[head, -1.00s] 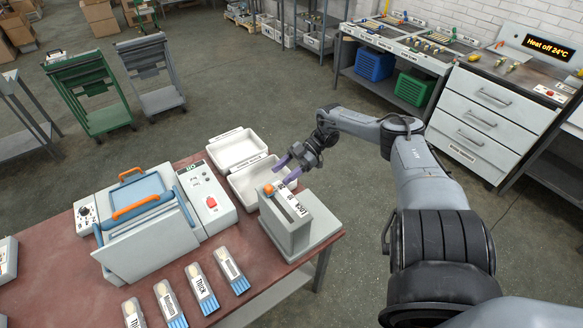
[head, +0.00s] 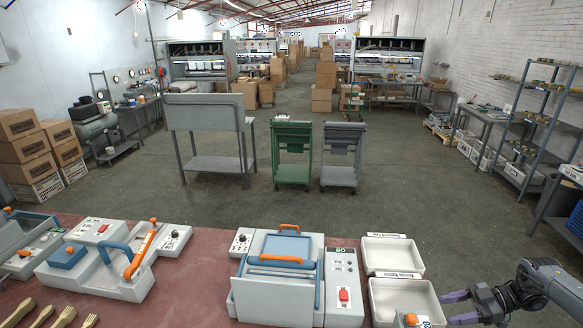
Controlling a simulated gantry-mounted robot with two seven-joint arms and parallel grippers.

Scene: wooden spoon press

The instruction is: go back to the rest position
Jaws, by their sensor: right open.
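My right gripper (head: 456,308) shows at the lower right of the head view, its purple fingers spread apart and empty. It is just right of the front white bin (head: 430,291) on the red-brown table (head: 207,262). My right arm comes in from the right edge. The press with blue plates and orange handles (head: 277,312) stands at the table's middle, left of the bins. My left gripper and left arm are not in view.
A second white bin (head: 393,240) sits behind the front one. A machine with an orange lever (head: 147,247) and wooden forks (head: 62,317) are at left. Green (head: 292,178) and grey (head: 341,178) carts stand beyond the table, with open floor around them.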

